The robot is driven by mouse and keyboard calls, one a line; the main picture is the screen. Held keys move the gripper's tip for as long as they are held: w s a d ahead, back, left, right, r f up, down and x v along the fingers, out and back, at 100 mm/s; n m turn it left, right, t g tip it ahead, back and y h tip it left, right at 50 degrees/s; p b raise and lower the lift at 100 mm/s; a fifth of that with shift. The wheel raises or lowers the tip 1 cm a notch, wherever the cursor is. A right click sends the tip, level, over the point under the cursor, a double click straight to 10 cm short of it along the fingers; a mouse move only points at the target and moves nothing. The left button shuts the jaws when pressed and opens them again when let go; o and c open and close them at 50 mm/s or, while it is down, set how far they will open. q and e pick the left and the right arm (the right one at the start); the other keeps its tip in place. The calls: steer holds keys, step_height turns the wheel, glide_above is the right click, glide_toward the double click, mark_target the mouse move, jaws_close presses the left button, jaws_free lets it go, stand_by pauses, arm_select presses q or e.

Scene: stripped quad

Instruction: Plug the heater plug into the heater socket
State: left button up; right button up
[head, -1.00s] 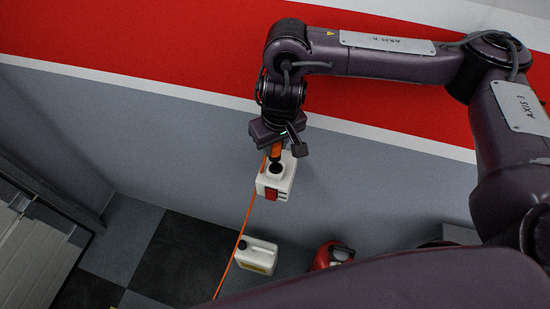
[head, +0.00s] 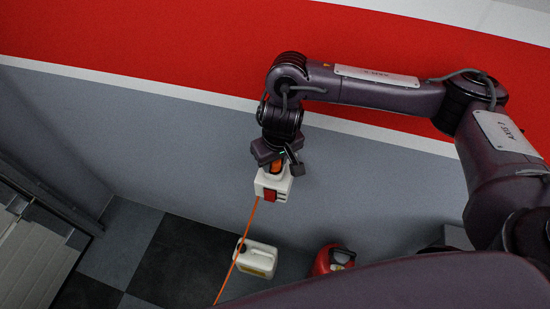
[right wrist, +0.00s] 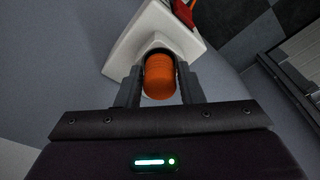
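The heater plug is an orange cylinder (right wrist: 160,76) between the two fingers of my right gripper (right wrist: 160,85), which look closed on its sides. In the head view the plug (head: 277,168) shows just under the right gripper (head: 276,166). The heater socket is on a white box (head: 283,184) with a red part on its front. In the right wrist view the plug's far end meets the socket's dark round opening on the white box (right wrist: 125,50). How deep it sits is hidden. My left gripper is not in view.
An orange cable (head: 237,248) runs from the box down to the lower edge. A white canister (head: 257,260) and a red can (head: 328,259) stand on the checkered floor below. A grey and red wall (head: 180,50) lies behind. A shutter (head: 30,250) is at the left.

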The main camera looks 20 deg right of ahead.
steer(key=shift+o, duration=1.4)
steer(key=shift+r, duration=0.1)
steer(key=shift+r, duration=0.4)
step_height(320, 180, up, 11)
steer(key=s+p, duration=0.1)
steer(key=shift+s+d+p, duration=0.15)
steer(key=shift+s+p, duration=0.15)
steer(key=shift+s, duration=0.05)
